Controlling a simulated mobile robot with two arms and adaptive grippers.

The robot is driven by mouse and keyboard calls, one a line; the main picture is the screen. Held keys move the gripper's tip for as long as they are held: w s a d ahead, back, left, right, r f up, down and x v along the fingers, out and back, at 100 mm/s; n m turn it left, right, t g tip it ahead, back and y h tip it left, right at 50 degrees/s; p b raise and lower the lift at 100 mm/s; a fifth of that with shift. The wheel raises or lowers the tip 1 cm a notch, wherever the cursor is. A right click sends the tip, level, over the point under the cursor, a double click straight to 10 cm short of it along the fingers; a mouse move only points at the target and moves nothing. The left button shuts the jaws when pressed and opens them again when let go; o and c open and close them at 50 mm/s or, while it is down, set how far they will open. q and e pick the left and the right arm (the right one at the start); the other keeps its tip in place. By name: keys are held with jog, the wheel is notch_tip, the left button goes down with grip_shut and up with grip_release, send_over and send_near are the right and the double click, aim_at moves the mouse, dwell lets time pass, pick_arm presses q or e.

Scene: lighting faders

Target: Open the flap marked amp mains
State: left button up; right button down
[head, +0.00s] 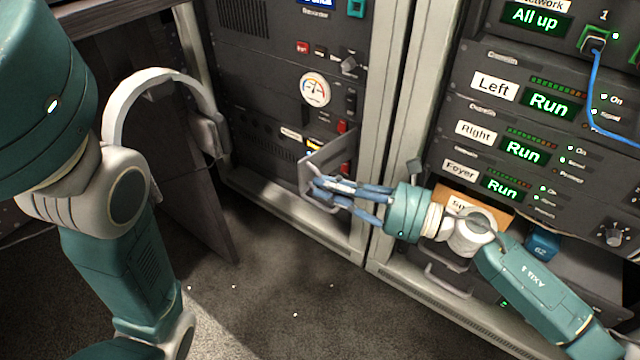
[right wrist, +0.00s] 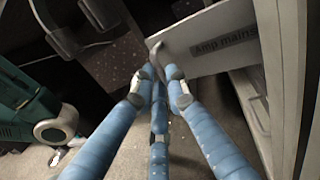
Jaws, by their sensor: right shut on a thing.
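The flap (head: 328,153) marked "Amp mains" is a grey panel low on the left rack. It stands out from the rack front at an angle, partly open. Its label (right wrist: 224,42) is readable in the right wrist view. A curved metal handle (right wrist: 158,55) sits on the flap near its free edge. My right gripper (head: 318,188) is shut on this handle, and its blue fingers (right wrist: 158,84) meet around it. The fingers hide part of the handle and the lower flap. My left arm shows at the left in the head view, but its gripper is out of the picture.
The right rack (head: 520,125) has amplifiers labelled Left, Right and Foyer. A blue cable (head: 594,90) hangs at its upper right. A light upright post (head: 393,120) stands between the racks.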

jog(key=shift+s+d+r+b, duration=0.15)
jog(key=shift+d+b, duration=0.15)
jog(key=shift+d, duration=1.3)
jog(key=c, duration=1.7)
grip_release()
jog(key=shift+r, duration=0.1)
jog(key=v, duration=1.2)
jog(key=shift+s+a+f, duration=0.25)
jog(key=shift+s+f, duration=0.15)
